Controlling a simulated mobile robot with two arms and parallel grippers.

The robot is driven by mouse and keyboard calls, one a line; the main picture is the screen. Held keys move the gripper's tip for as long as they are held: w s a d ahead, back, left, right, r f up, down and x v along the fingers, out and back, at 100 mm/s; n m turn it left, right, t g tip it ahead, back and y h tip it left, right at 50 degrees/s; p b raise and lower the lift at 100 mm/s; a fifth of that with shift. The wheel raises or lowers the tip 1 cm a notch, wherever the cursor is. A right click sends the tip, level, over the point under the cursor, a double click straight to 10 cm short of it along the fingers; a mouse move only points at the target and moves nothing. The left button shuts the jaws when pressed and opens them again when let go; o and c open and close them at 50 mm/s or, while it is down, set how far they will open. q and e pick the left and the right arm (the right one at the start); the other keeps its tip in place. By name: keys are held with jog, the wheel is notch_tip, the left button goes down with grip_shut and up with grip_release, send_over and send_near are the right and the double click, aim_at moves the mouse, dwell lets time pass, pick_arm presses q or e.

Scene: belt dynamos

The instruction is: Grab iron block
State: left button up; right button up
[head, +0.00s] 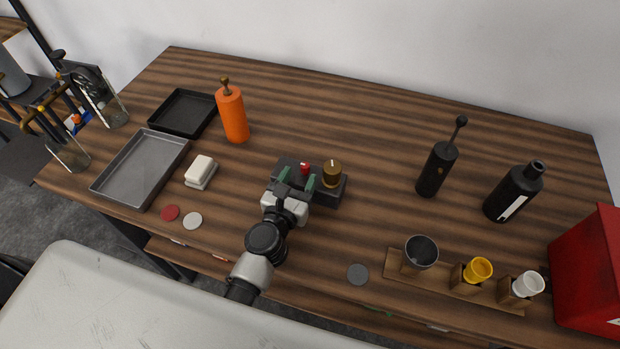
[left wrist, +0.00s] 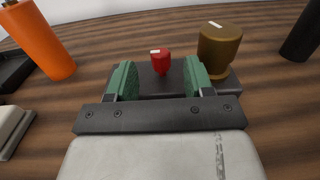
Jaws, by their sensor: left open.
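No part is plainly marked as the iron block. A dark rectangular block (head: 328,190) lies mid-table and also shows in the left wrist view (left wrist: 150,82). On it stand a small red piece (head: 305,169) with a pale mark on top and a brown-gold cylinder (head: 332,173). My left gripper (head: 297,183) is open at the near side of the dark block. In the left wrist view the red piece (left wrist: 160,60) shows between the green fingers, and the cylinder (left wrist: 218,48) is just right of them. I cannot tell whether the fingers touch anything. My right gripper is out of view.
An orange bottle (head: 233,115), a white block (head: 200,171) and two trays, grey (head: 118,178) and black (head: 183,112), are left. Black bottles (head: 436,170) (head: 513,192), a wooden cup rack (head: 400,280) and a red box (head: 590,270) are right. The table behind the dark block is clear.

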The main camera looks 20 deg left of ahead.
aim_at(303, 169)
pick_arm(q)
jog(key=w, duration=0.4)
jog(key=shift+d, duration=0.15)
grip_shut()
dwell(1.1)
jog(key=shift+w+r, duration=0.1)
jog(key=shift+r, duration=0.1)
